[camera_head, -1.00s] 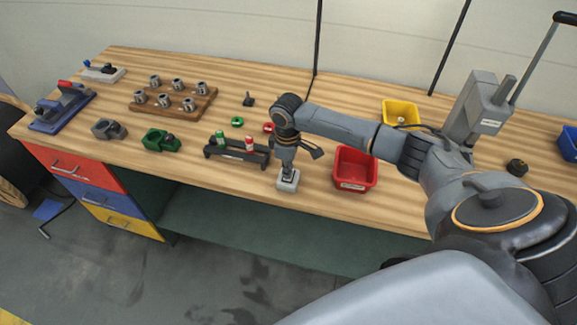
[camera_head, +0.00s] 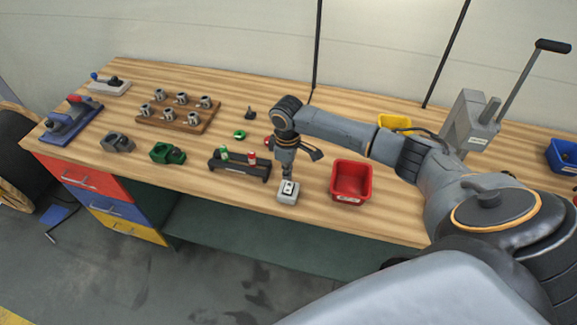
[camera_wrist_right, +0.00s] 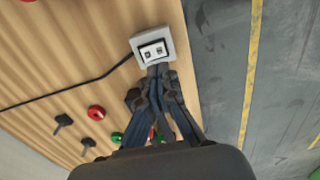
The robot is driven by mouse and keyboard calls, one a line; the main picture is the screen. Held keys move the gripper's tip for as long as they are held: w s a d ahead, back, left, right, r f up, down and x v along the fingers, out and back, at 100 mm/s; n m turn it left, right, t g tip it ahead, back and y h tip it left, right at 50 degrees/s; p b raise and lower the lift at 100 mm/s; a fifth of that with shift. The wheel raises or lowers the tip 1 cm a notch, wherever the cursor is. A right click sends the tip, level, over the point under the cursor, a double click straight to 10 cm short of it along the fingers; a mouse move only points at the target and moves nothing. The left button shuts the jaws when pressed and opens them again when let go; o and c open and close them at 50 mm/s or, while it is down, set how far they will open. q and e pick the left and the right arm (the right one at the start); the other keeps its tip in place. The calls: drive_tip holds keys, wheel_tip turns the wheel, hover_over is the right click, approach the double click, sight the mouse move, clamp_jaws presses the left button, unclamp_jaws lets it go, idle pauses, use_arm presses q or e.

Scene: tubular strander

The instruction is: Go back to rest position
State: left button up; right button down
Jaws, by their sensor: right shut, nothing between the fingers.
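My right gripper (camera_head: 287,176) is shut and empty, pointing down beside a small light-grey switch box (camera_head: 288,197) at the table's front edge. In the right wrist view the gripper's fingertips (camera_wrist_right: 158,70) are together, just at the edge of the switch box (camera_wrist_right: 139,40), with its dark face showing. Whether they touch it I cannot tell. My left gripper is not in the frames.
A red bin (camera_head: 352,182) stands right of the gripper, a black rack (camera_head: 240,168) with green and red pieces to its left. A wooden board (camera_head: 178,112) with several metal cylinders, a yellow bin (camera_head: 394,121) and a grey lever press (camera_head: 470,122) stand farther back.

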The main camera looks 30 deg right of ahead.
drive_tip(key=shift+f, duration=0.1)
drive_tip(key=s+a+f+t+y, duration=0.2)
drive_tip(key=s+a+f, duration=0.1)
drive_tip(key=s+a, duration=1.35)
drive_tip(key=s+d+r+m+t+h, duration=0.2)
drive_tip(key=s+d+r+m, duration=0.3)
drive_tip(key=s, duration=0.4)
wheel_tip(320, 180, down, 33)
drive_tip(key=s+m+g+b, duration=0.1)
drive_tip(key=s+g+b, duration=0.1)
drive_tip(key=b, duration=0.6)
drive_tip(key=s+d+f+b, duration=0.1)
drive_tip(key=s+f+b, duration=0.2)
drive_tip(key=s+f, duration=0.5)
drive_tip(key=s+d+f+g+b, duration=0.1)
drive_tip(key=s+f+b, duration=0.2)
drive_tip(key=s+f, duration=0.5)
wheel_tip(320, 180, down, 7)
drive_tip(key=shift+s+d+r, duration=0.1)
drive_tip(key=shift+s+d, duration=0.2)
drive_tip(key=shift+s, duration=0.05)
